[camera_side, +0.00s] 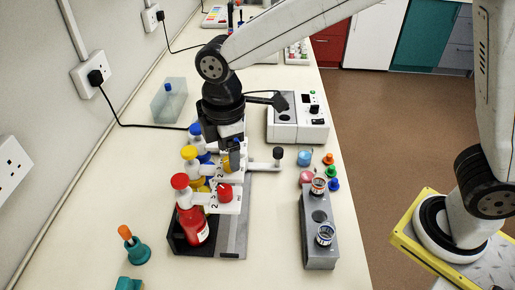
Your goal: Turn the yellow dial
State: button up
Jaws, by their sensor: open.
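A rack (232,235) holds a row of bottle-top dispensers with red, yellow and blue caps. The yellow-capped one (190,153) stands in the middle, behind the red one (181,181) and in front of the blue one (195,130). The yellow dial (227,166) shows only in small part on the middle dispenser's white plate, mostly covered by my gripper. My gripper (233,158) points down right at this dial, open; whether its fingers touch the dial I cannot tell. A red dial (225,192) sits on the front plate.
A grey block (319,255) with small jars stands to the right, with small coloured caps (331,172) behind it. A white instrument box (298,128) stands at the back right. A clear container (169,100) is at the left, a teal bottle with orange tip (137,250) at the front left.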

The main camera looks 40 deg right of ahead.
jog(key=shift+r, duration=3.05)
jog(key=s+d+f+m+t, duration=0.1)
jog(key=s+d+f+m, duration=0.3)
jog(key=d, duration=0.6)
jog(key=s+d+f+m+t, duration=0.1)
jog(key=s+d+f+m, duration=0.3)
jog(key=d+f+m, duration=0.5)
jog(key=d+m, duration=0.1)
jog(key=d, duration=0.1)
jog(key=shift+s+d+f+m+t, duration=0.3)
jog(key=shift+s, duration=0.05)
